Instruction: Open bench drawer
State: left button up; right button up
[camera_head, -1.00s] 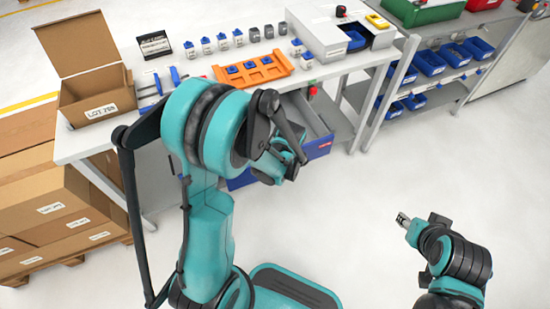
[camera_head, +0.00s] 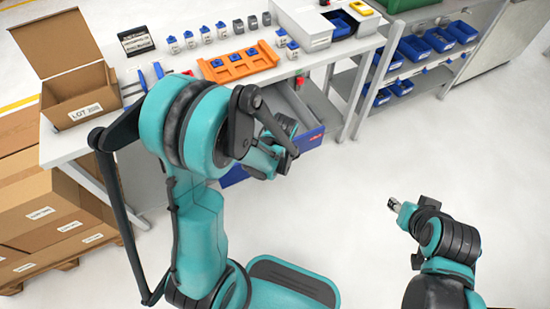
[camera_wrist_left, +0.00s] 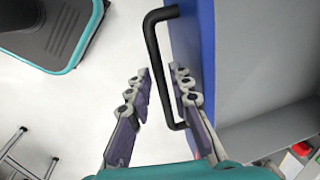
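The bench drawer has a blue front (camera_head: 311,145) and stands partly pulled out, with its grey inside (camera_head: 290,103) showing. In the left wrist view its blue front (camera_wrist_left: 206,60) carries a black bar handle (camera_wrist_left: 153,45). My left gripper (camera_wrist_left: 163,88) has one finger on each side of this bar, with visible gaps, so it is open around the handle. In the head view my left gripper (camera_head: 280,160) is at the drawer front, its fingers mostly hidden by the arm. My right gripper (camera_head: 394,205) hangs over clear floor, away from the bench; its fingers are too small to judge.
The bench top (camera_head: 130,120) holds an orange tray (camera_head: 240,62), a cardboard box (camera_head: 75,85) and several small bottles. Stacked cartons (camera_head: 45,215) stand at left. A shelf rack with blue bins (camera_head: 413,48) stands at right. The floor before the drawer is clear.

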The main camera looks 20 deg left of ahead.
pick_arm(q)
notch_tip(320, 180, up, 11)
jog(key=s+d, duration=0.1)
jog(key=shift+s+d+r, duration=0.15)
jog(key=shift+s+d, duration=0.1)
jog(key=shift+d, duration=0.1)
dwell(0.4)
jog(key=s+r+n+t+h, duration=0.1)
jog(key=s+r+n+t, duration=0.4)
jog(key=s+r+n, duration=0.2)
jog(key=shift+s+d+n+t+h, duration=0.25)
jog(key=shift+s+n+t, duration=0.2)
jog(key=shift+s, duration=0.25)
